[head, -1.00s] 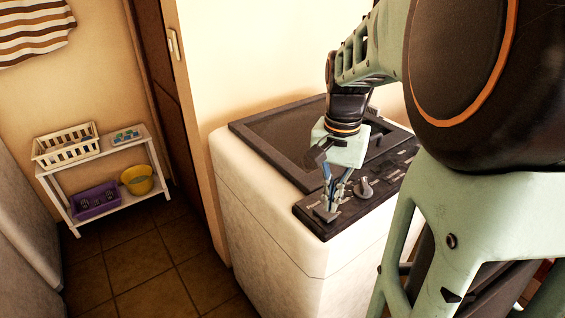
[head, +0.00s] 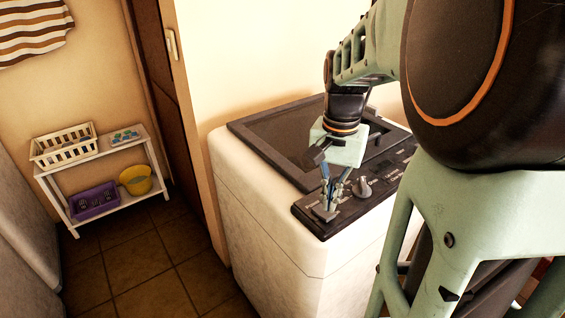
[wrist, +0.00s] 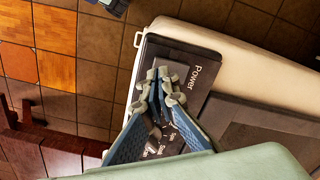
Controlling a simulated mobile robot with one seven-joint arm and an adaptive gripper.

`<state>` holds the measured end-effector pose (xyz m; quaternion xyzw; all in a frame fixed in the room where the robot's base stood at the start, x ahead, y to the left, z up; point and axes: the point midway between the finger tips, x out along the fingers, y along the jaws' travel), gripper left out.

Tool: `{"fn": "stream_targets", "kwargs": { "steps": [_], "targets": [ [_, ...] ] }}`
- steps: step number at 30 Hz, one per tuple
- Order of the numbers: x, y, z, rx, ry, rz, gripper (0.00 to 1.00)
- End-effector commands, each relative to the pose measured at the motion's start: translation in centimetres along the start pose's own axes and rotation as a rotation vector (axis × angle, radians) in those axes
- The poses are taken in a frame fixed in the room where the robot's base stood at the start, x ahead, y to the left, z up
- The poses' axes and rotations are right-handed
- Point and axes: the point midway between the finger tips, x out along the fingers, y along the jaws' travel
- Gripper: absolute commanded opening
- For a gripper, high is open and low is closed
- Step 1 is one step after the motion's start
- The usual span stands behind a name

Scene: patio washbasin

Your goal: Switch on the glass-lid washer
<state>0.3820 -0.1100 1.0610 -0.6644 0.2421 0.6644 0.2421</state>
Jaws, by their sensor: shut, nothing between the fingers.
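The washer (head: 270,225) is a white top-loader with a dark glass lid (head: 300,135), which is down. Its dark control panel (head: 372,203) runs along the front edge, with a grey knob (head: 363,189) on it. In the wrist view, a white "Power" label (wrist: 204,73) is on the panel beside a grey square button (wrist: 178,68). My gripper (head: 325,208) is shut and empty, pointing down at the left end of the panel. In the wrist view its fingertips (wrist: 163,78) are at the button and partly hide it. I cannot tell whether they press it.
A white shelf (head: 100,149) stands at the left wall with a cream basket (head: 65,150), a purple bin (head: 95,201) and a yellow bucket (head: 136,180). A brown door (head: 160,80) is behind. The tiled floor (head: 150,250) left of the washer is clear.

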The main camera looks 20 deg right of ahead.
Motion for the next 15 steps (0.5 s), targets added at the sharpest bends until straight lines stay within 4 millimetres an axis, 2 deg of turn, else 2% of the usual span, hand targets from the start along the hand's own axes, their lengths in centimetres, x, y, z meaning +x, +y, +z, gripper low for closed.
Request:
{"fn": "stream_targets", "kwargs": {
  "steps": [15],
  "targets": [
    [0.52,0.00,0.01,0.000,0.000,0.000,0.00]
  ]
}}
